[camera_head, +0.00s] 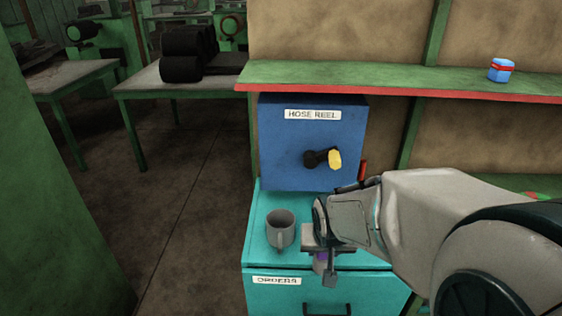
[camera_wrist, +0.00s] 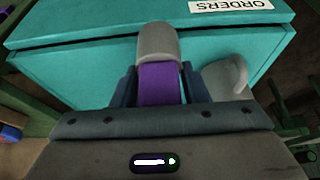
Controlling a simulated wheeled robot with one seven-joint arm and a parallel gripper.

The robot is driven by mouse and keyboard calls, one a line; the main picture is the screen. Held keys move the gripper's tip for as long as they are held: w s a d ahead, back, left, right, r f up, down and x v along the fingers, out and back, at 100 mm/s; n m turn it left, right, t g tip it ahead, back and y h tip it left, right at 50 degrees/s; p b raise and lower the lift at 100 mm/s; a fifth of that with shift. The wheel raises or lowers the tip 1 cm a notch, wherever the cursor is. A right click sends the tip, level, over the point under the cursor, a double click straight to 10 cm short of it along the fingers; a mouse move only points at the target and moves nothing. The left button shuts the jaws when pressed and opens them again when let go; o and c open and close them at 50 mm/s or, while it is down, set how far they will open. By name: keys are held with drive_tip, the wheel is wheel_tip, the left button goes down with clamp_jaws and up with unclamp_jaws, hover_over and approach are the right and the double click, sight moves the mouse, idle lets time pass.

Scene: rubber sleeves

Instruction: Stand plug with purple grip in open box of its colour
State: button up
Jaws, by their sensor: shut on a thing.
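The plug shows in the wrist view as a purple grip (camera_wrist: 158,84) with a rounded grey end (camera_wrist: 157,42). My gripper (camera_wrist: 159,88) is shut on the purple grip, one dark finger on each side. In the head view my gripper (camera_head: 323,256) is over the front right part of the teal cabinet, and a bit of purple shows between its fingers. The plug looks held clear of the cabinet, but its height is hard to tell. I cannot make out an open purple box in either view.
A grey mug (camera_head: 281,229) stands on the teal cabinet (camera_head: 262,205), left of my gripper. A blue HOSE REEL box (camera_head: 290,150) with a black and yellow handle stands behind. A green shelf (camera_head: 400,78) above holds a blue, red-banded object (camera_head: 501,70). Floor at left is clear.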

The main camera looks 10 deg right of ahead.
drive_tip(key=shift+w+d+r+p, duration=0.15)
drive_tip(key=shift+w+r+p, duration=0.15)
drive_tip(key=shift+w+p, duration=0.6)
drive_tip(key=w+d+p, duration=0.1)
drive_tip(key=w, duration=0.2)
drive_tip(key=w+p, duration=0.1)
drive_tip(key=w, duration=0.1)
drive_tip(key=w+d+p, duration=0.1)
drive_tip(key=w, duration=0.2)
drive_tip(key=shift+w+d+f, duration=0.3)
drive_tip(key=w, duration=0.2)
drive_tip(key=w+p, duration=0.1)
drive_tip(key=shift+d+f, duration=0.4)
drive_tip(key=shift+f, duration=0.4)
drive_tip(key=shift+s, duration=0.1)
drive_tip(key=shift+f, duration=0.2)
drive_tip(key=o, duration=1.1)
